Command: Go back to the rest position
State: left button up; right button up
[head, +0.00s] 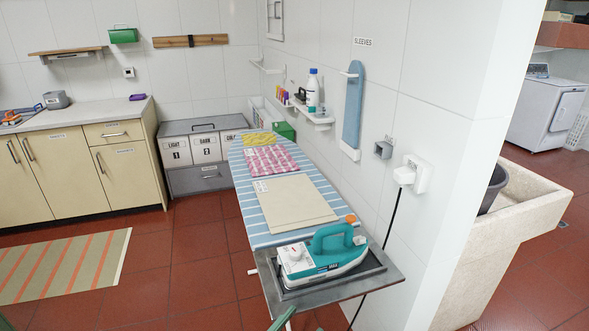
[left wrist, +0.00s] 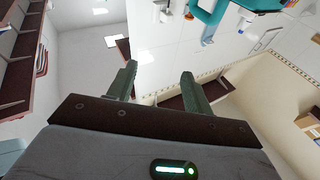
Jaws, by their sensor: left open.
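My left gripper (left wrist: 160,88) shows in the left wrist view with its two dark green fingers apart and nothing between them. That view looks up at walls and shelves, away from the board. In the head view only small green pieces show at the bottom edge, and I cannot tell which part of me they are. My right gripper is in neither view. A teal and white iron (head: 320,254) sits on the grey metal rest at the near end of the ironing board (head: 262,231).
Folded cloths, the nearest one beige (head: 294,201), lie along the board. The iron's cord runs to a wall socket (head: 415,174). A stone washbasin (head: 500,235) stands right, beyond the wall's end. Cabinets (head: 60,178) stand left. Red tile floor (head: 190,265) is open between the board and the striped rug (head: 65,265).

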pick_arm(q)
jog(key=s+a+f+n+y, duration=0.55)
jog(key=a+f+y, duration=0.25)
jog(key=a+f, duration=0.35)
jog(key=s+a+f+n+g+y, duration=0.2)
jog(key=s+a+f+g+y, duration=0.2)
jog(key=s+a+f, duration=0.6)
jog(key=s+f+g, duration=0.1)
jog(key=s+g, duration=0.1)
jog(key=s, duration=0.2)
jog(key=shift+f, duration=0.2)
